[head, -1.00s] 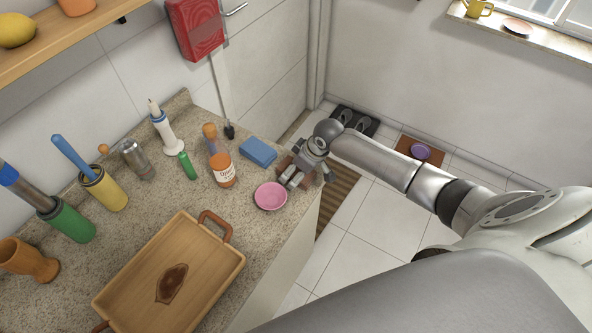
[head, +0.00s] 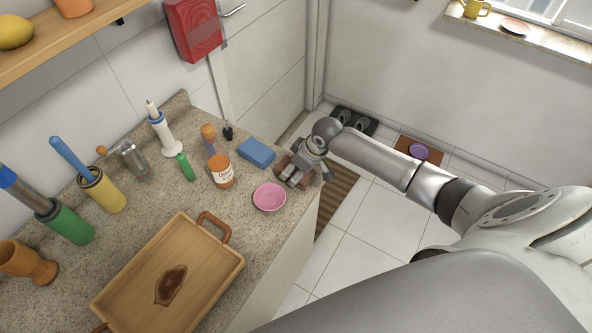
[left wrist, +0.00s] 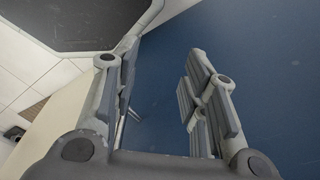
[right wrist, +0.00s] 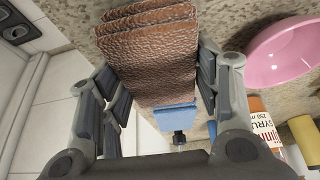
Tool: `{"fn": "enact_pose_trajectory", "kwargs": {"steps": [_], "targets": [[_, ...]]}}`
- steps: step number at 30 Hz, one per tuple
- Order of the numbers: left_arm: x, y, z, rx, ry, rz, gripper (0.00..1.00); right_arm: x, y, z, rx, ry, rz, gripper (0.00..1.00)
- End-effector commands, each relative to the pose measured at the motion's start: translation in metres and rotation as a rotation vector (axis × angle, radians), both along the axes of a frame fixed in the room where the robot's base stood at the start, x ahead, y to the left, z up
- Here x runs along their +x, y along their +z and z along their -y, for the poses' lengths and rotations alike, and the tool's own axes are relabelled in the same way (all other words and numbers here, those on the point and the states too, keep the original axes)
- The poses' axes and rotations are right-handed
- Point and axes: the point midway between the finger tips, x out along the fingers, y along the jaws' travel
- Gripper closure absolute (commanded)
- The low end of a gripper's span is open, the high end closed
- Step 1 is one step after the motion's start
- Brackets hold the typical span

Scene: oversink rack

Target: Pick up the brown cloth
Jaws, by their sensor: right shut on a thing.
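The brown cloth (right wrist: 150,55) is a folded, textured stack between the fingers of my right gripper (right wrist: 160,98) in the right wrist view. The fingers touch its sides, and the cloth is over the speckled counter. In the head view my right gripper (head: 291,178) is low at the counter's right end, hiding most of the cloth. I cannot tell whether the cloth is clear of the counter. In the left wrist view my left gripper (left wrist: 160,75) is open and empty; it is not in the head view.
A pink dish (head: 269,198) lies just left of the right gripper, with a blue sponge (head: 256,153) behind. A syrup bottle (head: 219,165) and wooden tray (head: 150,285) stand farther left. The counter edge drops to the floor on the right.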

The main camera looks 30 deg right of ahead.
Motion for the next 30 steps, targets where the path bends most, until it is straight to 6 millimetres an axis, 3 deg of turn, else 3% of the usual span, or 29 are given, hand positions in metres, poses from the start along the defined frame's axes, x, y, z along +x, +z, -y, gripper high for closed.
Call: {"fn": "enact_pose_trajectory", "kwargs": {"steps": [5, 11, 18, 30], "targets": [[0.0, -0.005, 0.0, 0.0, 0.0, 0.0, 0.6, 0.001, 0.024, 0.001, -0.002, 0.001, 0.007, 0.62], [0.0, -0.013, -0.001, 0.001, -0.001, -0.001, 0.6, -0.016, 0.049, -0.015, 0.001, 0.005, 0.005, 0.62], [0.0, -0.024, -0.001, 0.001, -0.001, -0.001, 0.6, -0.043, 0.085, -0.036, 0.0, 0.005, 0.004, 0.62], [-0.001, -0.04, -0.001, 0.001, -0.001, -0.001, 0.6, -0.093, 0.114, -0.078, 0.001, 0.003, 0.004, 0.62]]}}
